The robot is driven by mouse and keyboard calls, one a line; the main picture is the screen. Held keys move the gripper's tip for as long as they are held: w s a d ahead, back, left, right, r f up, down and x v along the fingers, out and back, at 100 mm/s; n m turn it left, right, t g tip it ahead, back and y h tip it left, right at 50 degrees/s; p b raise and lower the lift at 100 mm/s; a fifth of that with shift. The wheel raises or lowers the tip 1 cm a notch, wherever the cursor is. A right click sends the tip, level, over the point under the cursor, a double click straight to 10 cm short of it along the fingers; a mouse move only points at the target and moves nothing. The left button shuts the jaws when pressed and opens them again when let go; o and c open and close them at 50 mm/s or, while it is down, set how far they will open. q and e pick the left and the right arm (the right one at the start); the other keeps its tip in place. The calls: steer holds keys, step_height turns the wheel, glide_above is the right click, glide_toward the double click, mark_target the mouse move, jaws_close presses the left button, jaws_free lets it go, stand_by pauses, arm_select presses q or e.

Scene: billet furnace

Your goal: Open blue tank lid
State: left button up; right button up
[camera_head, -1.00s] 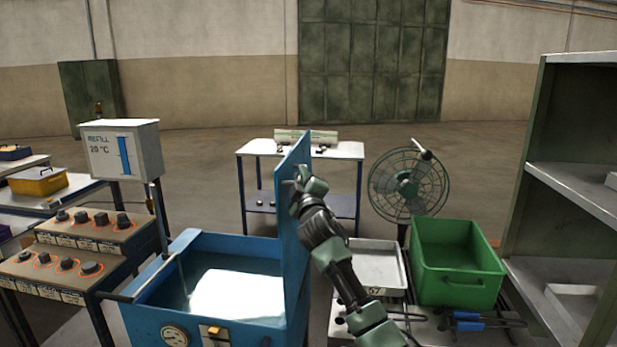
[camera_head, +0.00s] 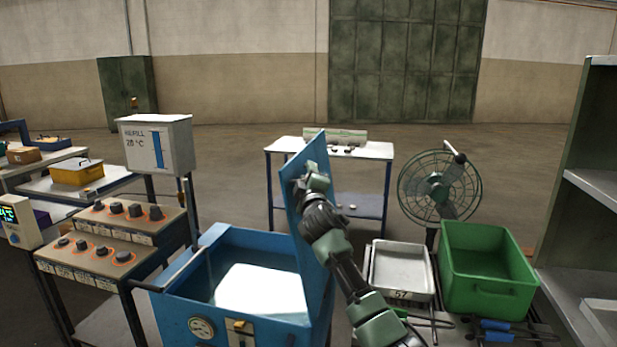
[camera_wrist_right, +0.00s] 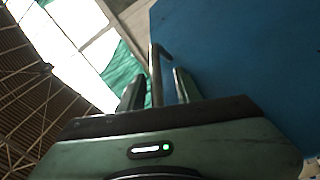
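The blue tank (camera_head: 180,318) stands at the front centre, with a bright patch on its liquid surface. Its blue lid (camera_head: 291,190) stands raised at the tank's right side, steep and leaning a little left over the opening. My right gripper (camera_head: 299,184) is at the right face of the lid near its top. In the right wrist view, the lid (camera_wrist_right: 235,60) fills the upper right, and a thin bar handle (camera_wrist_right: 156,68) passes between the open fingers (camera_wrist_right: 158,90). A gap shows to the right finger. My left gripper is not in view.
A control desk with knobs (camera_head: 125,215) and a refill display box (camera_head: 157,148) stand left of the tank. A grey tray (camera_head: 400,290), a green crate (camera_head: 490,285) and a fan (camera_head: 438,188) are to the right. A white-topped table (camera_head: 375,151) stands behind.

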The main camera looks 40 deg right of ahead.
steer(key=b+v, duration=0.2)
steer(key=v, duration=0.5)
steer(key=shift+s+a+f, duration=0.2)
steer(key=shift+s, duration=0.15)
steer(key=shift+a, duration=0.1)
steer(key=shift+s, duration=0.1)
steer(key=v, duration=0.8)
steer(key=shift+s+a+p, duration=0.2)
steer(key=shift+s+p, duration=0.1)
steer(key=shift+p, duration=0.15)
steer(key=shift+f, duration=0.1)
